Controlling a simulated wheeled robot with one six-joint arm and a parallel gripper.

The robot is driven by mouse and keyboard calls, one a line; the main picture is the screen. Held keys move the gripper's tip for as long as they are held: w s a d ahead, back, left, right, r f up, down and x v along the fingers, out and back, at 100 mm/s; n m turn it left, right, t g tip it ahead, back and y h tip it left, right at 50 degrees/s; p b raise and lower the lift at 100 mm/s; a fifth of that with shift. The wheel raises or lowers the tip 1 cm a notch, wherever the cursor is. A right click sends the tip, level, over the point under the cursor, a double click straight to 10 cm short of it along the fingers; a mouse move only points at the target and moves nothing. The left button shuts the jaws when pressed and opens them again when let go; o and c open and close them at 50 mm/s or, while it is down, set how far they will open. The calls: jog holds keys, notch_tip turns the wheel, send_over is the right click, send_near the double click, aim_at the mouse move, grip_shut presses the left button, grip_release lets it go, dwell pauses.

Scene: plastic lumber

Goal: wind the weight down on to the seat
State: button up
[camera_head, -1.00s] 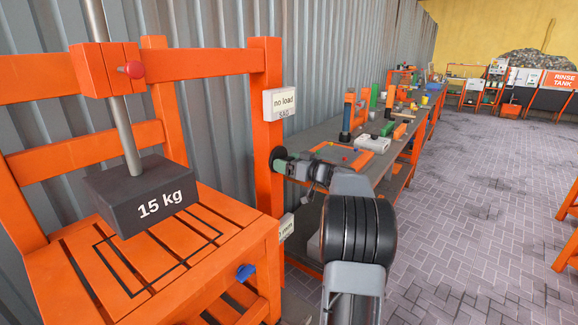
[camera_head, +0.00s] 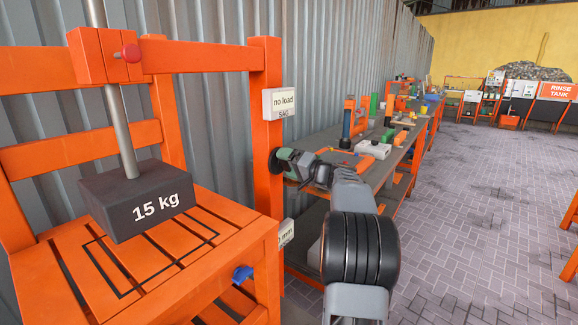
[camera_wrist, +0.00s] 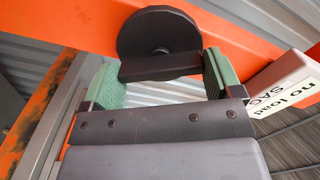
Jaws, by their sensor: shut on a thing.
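The dark block marked 15 kg (camera_head: 138,200) hangs on a grey rod (camera_head: 120,130) above the slatted orange seat (camera_head: 190,265), which bears a black outline. The block looks clear of the slats; the exact gap is hard to judge. A black wheel (camera_wrist: 158,35) is mounted on the orange post. My gripper (camera_head: 290,160) is shut on the wheel's dark handle bar (camera_wrist: 161,66), between its green fingers in the wrist view.
A white "no load" SAG display (camera_head: 283,103) is on the post just above my gripper; it also shows in the wrist view (camera_wrist: 285,88). A lower display ending in mm is partly hidden. A grey workbench (camera_head: 330,140) with several items stands behind. Paved floor (camera_head: 460,210) is open at right.

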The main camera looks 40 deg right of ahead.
jog(key=m+p, duration=0.5)
jog(key=m, duration=0.7)
jog(key=shift+r, duration=0.1)
jog(key=m+p, duration=2.3)
jog(key=shift+a+m, duration=0.1)
jog(key=shift+m, duration=0.2)
jog(key=m+p, duration=0.4)
jog(key=m, duration=0.2)
jog(key=shift+p, duration=0.35)
jog(key=m+p, duration=0.2)
jog(key=m, duration=0.3)
jog(key=shift+m+p, duration=0.3)
jog(key=shift+p, duration=0.05)
